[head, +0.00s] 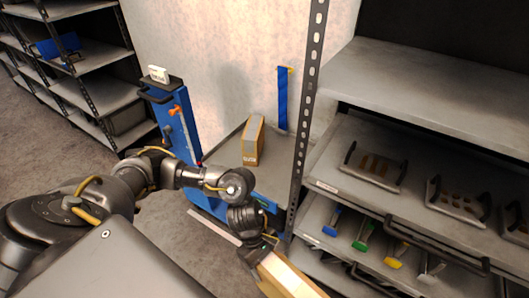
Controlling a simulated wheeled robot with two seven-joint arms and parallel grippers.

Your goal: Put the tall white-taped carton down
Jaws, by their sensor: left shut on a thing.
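A tan carton (288,278) with a pale strip along it is in my left gripper (262,252), at the bottom of the head view. My left gripper is shut on its upper end; the carton is tilted and its lower part is cut off by the picture's edge. I cannot tell whether it touches anything below. My right gripper is not in view.
A perforated upright post (308,95) stands right of the cart. Right of it, a grey rack (425,95) holds dies with black handles (372,168) and several coloured-handled tools (362,233) below. The cart deck has bare room around the standing carton.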

